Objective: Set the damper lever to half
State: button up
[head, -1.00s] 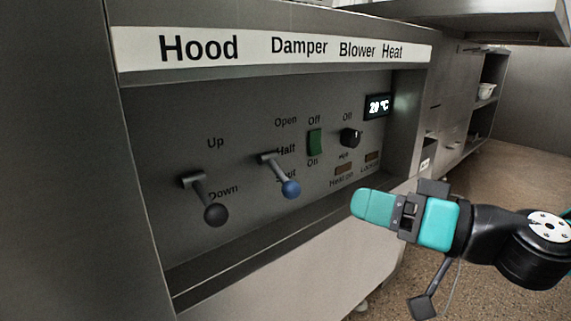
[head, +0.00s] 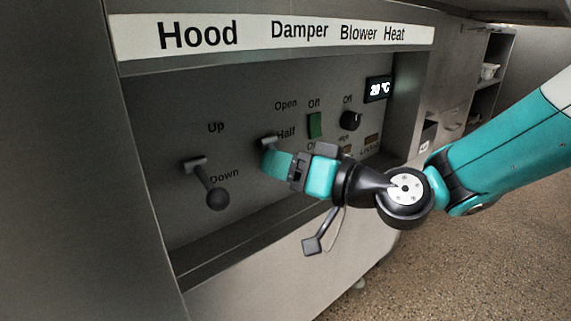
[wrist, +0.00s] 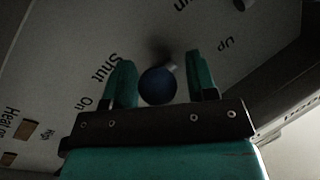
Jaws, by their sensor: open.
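The damper lever shows in the head view as a grey pivot (head: 267,142) beside the Half label; its blue knob is hidden there behind my gripper (head: 270,160). In the wrist view the blue knob (wrist: 158,86) sits between the two teal fingers of my gripper (wrist: 162,82). The fingers are open, with a gap on each side of the knob. The lever appears to point down toward Shut, but its exact angle is hard to tell.
The hood lever (head: 217,198) with a dark knob is close on the left, pointing down. The green blower switch (head: 314,125) and black heat knob (head: 350,120) are to the right. A ledge (head: 225,250) runs below the panel.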

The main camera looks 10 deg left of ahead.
jog(key=shift+c, duration=0.4)
grip_shut()
jog(key=r+p, duration=0.1)
jog(key=p, duration=0.3)
jog(key=shift+d+r+h, duration=0.1)
jog(key=shift+r+h, duration=0.05)
jog(key=shift+h, duration=0.25)
jog(key=p, duration=0.2)
jog(key=r+h+p, duration=0.1)
jog(key=p, duration=0.2)
jog(key=shift+s+d+m+g+h+p, duration=0.15)
jog(key=shift+m+g+h+p, duration=0.15)
jog(key=shift+m+p, duration=0.1)
jog(key=h+p, duration=0.1)
jog(key=p, duration=0.2)
jog(key=g+h+p, duration=0.1)
jog(key=p, duration=0.2)
jog(key=shift+r+m, duration=0.3)
jog(key=shift+p, duration=1.05)
jog(key=shift+h, duration=0.3)
jog(key=shift+f+p, duration=0.15)
jog(key=shift+p, duration=0.3)
